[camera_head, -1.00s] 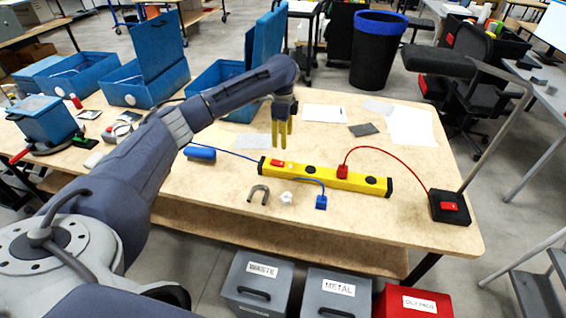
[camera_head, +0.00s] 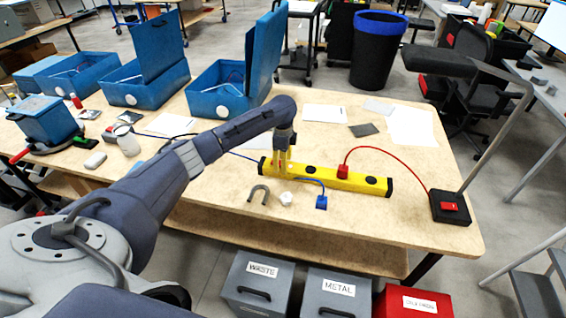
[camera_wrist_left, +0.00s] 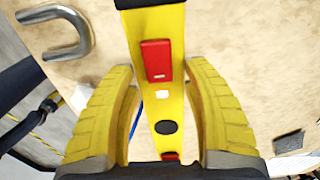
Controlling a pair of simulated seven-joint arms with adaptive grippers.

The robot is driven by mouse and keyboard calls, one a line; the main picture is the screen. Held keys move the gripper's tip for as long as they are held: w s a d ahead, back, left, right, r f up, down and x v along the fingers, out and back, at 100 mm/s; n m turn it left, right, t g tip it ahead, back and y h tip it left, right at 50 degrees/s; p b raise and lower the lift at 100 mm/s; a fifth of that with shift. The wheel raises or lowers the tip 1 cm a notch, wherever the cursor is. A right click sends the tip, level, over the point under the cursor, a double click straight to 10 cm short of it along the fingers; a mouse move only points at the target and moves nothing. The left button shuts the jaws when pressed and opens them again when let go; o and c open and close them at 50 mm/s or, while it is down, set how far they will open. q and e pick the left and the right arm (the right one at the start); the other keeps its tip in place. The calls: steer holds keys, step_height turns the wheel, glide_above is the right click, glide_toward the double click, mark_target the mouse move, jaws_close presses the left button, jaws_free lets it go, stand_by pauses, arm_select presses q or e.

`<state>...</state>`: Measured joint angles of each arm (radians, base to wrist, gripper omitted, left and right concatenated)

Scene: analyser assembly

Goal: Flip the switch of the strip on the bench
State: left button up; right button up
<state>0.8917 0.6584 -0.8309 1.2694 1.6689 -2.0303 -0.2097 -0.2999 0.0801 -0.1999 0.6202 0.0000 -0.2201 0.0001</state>
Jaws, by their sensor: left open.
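The yellow power strip (camera_head: 340,180) lies on the bench, with black sockets and a red plug in it. Its red rocker switch (camera_wrist_left: 157,60) sits near one end, clear in the left wrist view. In the head view my gripper mostly covers the switch. My left gripper (camera_head: 283,168) is over the switch end of the strip, pointing down. In the left wrist view its two yellow fingers (camera_wrist_left: 160,105) are spread, one on each side of the strip, with nothing gripped. I cannot tell whether they touch it. My right gripper is not in view.
A grey U-shaped piece (camera_head: 258,194), a small white piece (camera_head: 286,199) and a blue plug (camera_head: 321,202) lie in front of the strip. A red cable runs to a black base with a red switch (camera_head: 450,207). Blue boxes (camera_head: 222,103) stand behind. Papers (camera_head: 410,127) lie at back right.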

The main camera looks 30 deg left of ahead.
arm_select(q)
jaws_close()
steer(key=shift+s+a+h, duration=0.1)
steer(key=shift+a+h, duration=0.05)
steer(key=shift+h, duration=0.45)
steer(key=shift+r+t+h, duration=0.2)
steer(key=shift+t+h, duration=0.3)
steer(key=shift+h, duration=0.5)
jaws_free()
steer(key=v, duration=1.2)
